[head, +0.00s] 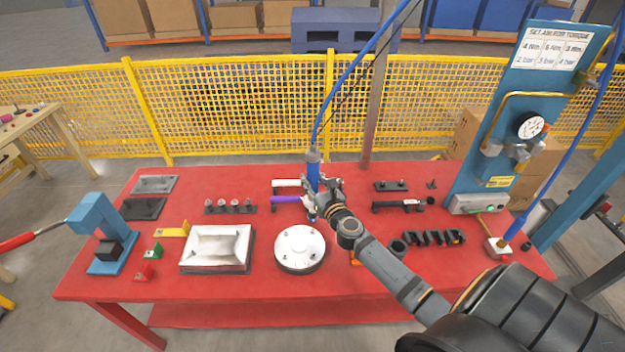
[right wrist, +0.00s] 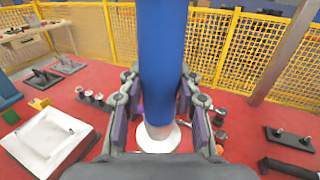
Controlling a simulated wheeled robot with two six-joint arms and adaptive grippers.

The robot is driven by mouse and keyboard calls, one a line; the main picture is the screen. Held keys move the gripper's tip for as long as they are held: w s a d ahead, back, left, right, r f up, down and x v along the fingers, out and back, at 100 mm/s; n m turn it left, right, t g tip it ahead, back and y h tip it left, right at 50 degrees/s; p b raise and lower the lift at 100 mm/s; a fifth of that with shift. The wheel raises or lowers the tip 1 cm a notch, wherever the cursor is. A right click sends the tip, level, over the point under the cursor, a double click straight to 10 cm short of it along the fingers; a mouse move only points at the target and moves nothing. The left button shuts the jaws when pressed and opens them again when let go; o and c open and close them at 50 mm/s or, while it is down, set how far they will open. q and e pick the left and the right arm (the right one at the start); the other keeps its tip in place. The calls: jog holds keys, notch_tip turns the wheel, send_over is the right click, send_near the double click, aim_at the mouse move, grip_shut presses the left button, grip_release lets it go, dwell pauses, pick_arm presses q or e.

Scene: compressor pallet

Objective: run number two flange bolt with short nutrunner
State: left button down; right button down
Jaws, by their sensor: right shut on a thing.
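The blue nutrunner (head: 313,172) stands upright on its blue hose above the middle of the red table. My right gripper (head: 318,190) is shut around its body. The right wrist view shows the blue body (right wrist: 162,60) between both fingers (right wrist: 157,100). The round white flange cover (head: 300,244) lies on the table just in front of the tool's lower end. In the right wrist view a white round part (right wrist: 158,138) shows below the tool. I cannot tell whether the tip touches anything; the number two bolt cannot be picked out. My left gripper is not in view.
A white rectangular tray (head: 217,230) lies left of the flange. A row of small fittings (head: 230,209), a purple-handled tool (head: 287,199) and black holders (head: 434,238) are nearby. A blue gauge panel (head: 530,90) stands at right, a blue press (head: 95,225) at left.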

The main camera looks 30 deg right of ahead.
aim_at(315, 191)
jog(key=shift+f+b, duration=3.45)
jog(key=shift+s+f+b, duration=0.1)
jog(key=shift+f+b, duration=0.55)
jog(key=shift+f, duration=0.2)
dwell(0.8)
notch_tip(315, 191, up, 2)
jog(key=shift+r+p, duration=0.1)
jog(key=shift+p, duration=1)
notch_tip(315, 191, up, 3)
jog(key=p, duration=0.3)
jog(key=shift+r, duration=0.1)
